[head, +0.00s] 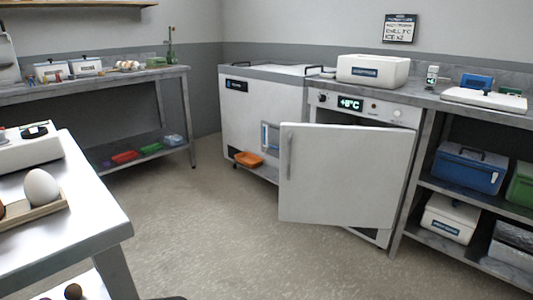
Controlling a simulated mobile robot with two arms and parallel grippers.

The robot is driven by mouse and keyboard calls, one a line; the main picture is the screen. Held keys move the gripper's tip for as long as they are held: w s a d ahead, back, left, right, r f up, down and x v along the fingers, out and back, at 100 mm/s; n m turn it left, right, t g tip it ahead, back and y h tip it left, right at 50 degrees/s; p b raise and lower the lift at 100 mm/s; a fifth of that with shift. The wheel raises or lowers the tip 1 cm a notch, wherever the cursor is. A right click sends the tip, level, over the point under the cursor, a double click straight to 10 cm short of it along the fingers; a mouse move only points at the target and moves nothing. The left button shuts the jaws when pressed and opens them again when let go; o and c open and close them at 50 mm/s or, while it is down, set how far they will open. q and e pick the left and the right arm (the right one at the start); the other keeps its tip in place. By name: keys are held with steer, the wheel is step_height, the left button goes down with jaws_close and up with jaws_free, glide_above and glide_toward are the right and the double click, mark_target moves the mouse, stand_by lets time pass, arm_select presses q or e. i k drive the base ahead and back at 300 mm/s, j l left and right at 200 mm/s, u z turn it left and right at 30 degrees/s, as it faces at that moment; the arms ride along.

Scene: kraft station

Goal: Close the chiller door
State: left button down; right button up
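The chiller (371,107) is a white under-counter unit on the right side of the head view, with a green lit display (351,104) on its top panel. Its white door (340,178) stands ajar, swung out to the left and forward. A grey vertical handle (289,157) runs along the door's left edge. A dark gap shows above and at the lower right of the door; the inside is mostly hidden. Neither of my grippers is in the head view.
A metal table with a large egg (41,187) in a wooden holder stands at the near left. A white cabinet (262,115) with an orange tray (248,159) is left of the chiller. Shelves with a blue cooler box (468,169) are at right. The floor (205,225) before the door is clear.

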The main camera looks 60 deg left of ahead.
mark_target(330, 174)
steer(key=i+j+u, duration=0.1)
steer(key=u, duration=0.3)
steer(key=i+u, duration=0.2)
steer(key=u, duration=0.2)
steer(key=i+u, duration=0.2)
steer(key=u, duration=0.25)
steer(key=i+l+u, duration=0.15)
steer(key=i, duration=0.25)
steer(key=i+l+u, duration=0.1)
steer(key=i, duration=0.35)
steer(key=i+l+u, duration=0.15)
steer(key=i, duration=0.25)
steer(key=l, duration=0.1)
